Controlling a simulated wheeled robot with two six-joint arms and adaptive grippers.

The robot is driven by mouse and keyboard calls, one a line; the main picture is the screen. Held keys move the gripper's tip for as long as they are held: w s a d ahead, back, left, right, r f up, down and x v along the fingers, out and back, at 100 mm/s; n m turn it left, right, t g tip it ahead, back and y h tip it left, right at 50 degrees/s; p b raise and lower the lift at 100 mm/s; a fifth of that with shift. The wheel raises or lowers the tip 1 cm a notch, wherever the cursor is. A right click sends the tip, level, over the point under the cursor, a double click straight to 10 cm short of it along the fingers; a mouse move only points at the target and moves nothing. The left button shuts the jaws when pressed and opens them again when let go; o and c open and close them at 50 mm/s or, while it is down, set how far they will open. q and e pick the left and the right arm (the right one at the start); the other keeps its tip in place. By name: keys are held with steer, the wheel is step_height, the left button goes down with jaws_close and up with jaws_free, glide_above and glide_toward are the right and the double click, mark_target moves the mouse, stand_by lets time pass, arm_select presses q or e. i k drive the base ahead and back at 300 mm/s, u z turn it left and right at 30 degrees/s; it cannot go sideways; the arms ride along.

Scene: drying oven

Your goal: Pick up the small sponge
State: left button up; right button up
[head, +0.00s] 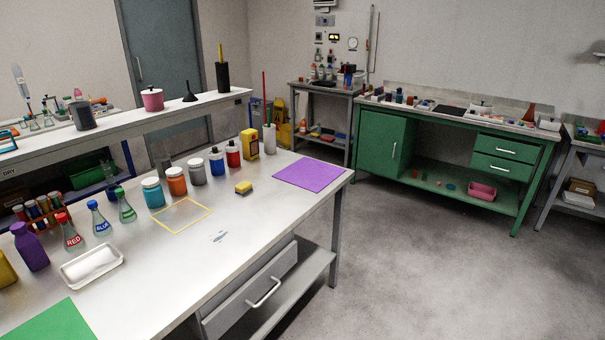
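A small sponge (243,187), yellow with a dark top, lies on the white bench top (205,262) right of the yellow square outline. It stands apart from the things around it, with the purple mat to its right and a row of bottles and jars behind it. Neither of my grippers is in the head view, so nothing is seen to hold or touch the sponge.
A purple mat (309,174) lies near the bench's right end. Jars and bottles, such as an orange-bodied jar (176,182), line the back below a raised shelf (180,109). A white tray (93,264) lies front left. The bench top in front of the sponge is mostly clear.

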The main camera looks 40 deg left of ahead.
mark_target(243, 188)
steer(key=i, duration=1.45)
steer(key=u, duration=0.6)
steer(key=i, duration=0.9)
steer(key=u, duration=1.55)
steer(key=i, duration=0.85)
steer(key=u, duration=0.7)
